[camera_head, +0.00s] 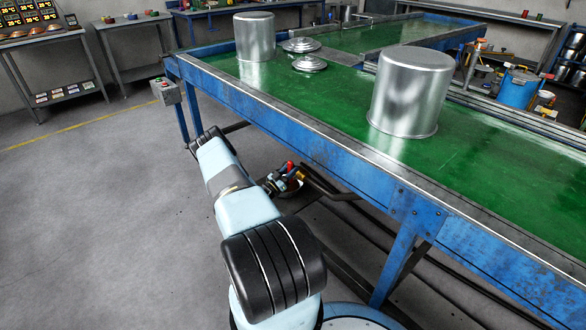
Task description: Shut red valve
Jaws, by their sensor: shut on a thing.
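The red valve (290,166) shows as a small red handle beside brass-coloured fittings, low under the front edge of the conveyor table. My pale blue arm reaches forward from the bottom of the view and bends back toward the valve. My gripper (282,179) is small and dark here, at the valve, and is shut on it. The fingertips are partly hidden among the fittings, and the exact angle of the handle is too small to tell.
The blue-framed conveyor table (340,150) with a green belt stands above and right of the valve. It carries two large metal pots (411,92) (254,37) and two lids (309,63) (300,45). A grey control box (166,91) hangs at its left end. Floor at left is clear.

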